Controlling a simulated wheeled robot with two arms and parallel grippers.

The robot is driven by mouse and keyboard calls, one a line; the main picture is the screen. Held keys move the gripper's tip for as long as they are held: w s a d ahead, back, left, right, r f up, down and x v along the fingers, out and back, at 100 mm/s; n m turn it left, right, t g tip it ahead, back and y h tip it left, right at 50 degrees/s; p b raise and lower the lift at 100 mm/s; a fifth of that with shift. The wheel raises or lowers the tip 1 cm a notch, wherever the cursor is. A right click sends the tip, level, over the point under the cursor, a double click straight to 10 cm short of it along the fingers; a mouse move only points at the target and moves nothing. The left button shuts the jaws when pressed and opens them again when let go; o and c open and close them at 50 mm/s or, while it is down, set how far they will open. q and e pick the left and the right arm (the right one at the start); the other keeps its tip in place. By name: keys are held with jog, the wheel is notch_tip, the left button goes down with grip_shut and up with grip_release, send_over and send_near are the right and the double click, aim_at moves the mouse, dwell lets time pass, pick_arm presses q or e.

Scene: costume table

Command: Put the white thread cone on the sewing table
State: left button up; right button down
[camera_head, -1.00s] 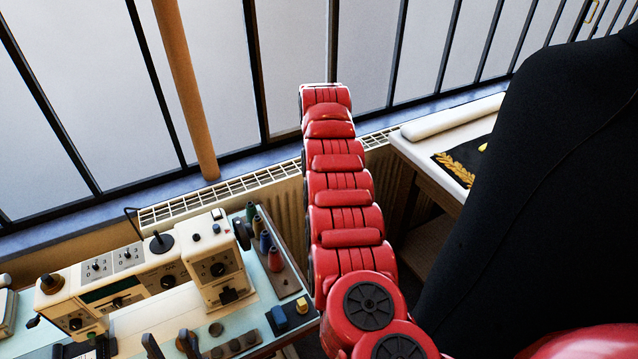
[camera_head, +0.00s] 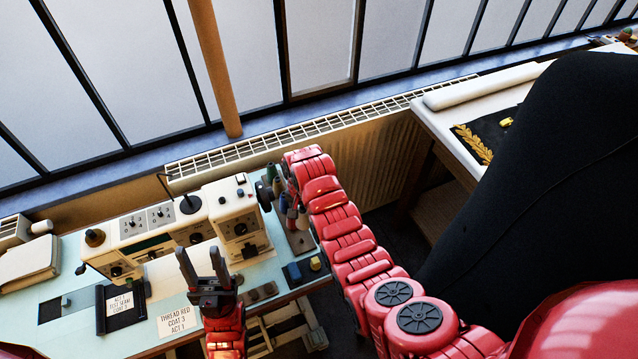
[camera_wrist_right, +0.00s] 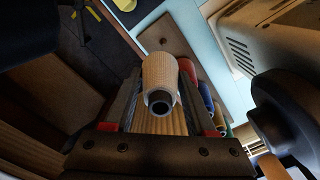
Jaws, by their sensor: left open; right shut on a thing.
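The white thread cone (camera_wrist_right: 160,72) is between the fingers of my right gripper (camera_wrist_right: 160,100) in the right wrist view, with its hollow end toward the camera. My right gripper is shut on it. The sewing table (camera_head: 72,322) has a pale blue top and stands at the lower left in the head view. My right arm reaches to the table's right end, and the arm largely hides its gripper there. My left gripper (camera_head: 202,262) is open and empty, above the front of the table.
A cream sewing machine (camera_head: 240,212) stands on the table, close to my right gripper. Beside it, a brown thread board (camera_head: 300,243) carries coloured cones, including a red cone (camera_wrist_right: 204,90). A black garment form (camera_head: 540,180) fills the right. A radiator (camera_head: 375,165) stands behind.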

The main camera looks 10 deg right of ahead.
jog(key=shift+s+a+f, duration=0.2)
jog(key=shift+s+a, duration=0.2)
jog(key=shift+s, duration=0.1)
jog(key=shift+s+a+f, duration=0.2)
jog(key=shift+f, duration=0.15)
jog(key=b, duration=0.2)
send_over(301, 238)
jog(key=shift+d+f, duration=0.1)
jog(key=shift+f, duration=2.05)
notch_tip(301, 238, down, 2)
jog(key=shift+b, duration=0.4)
jog(key=shift+w+f+b, duration=0.1)
jog(key=shift+f+b, duration=0.25)
jog(key=shift+c, duration=0.7)
grip_release()
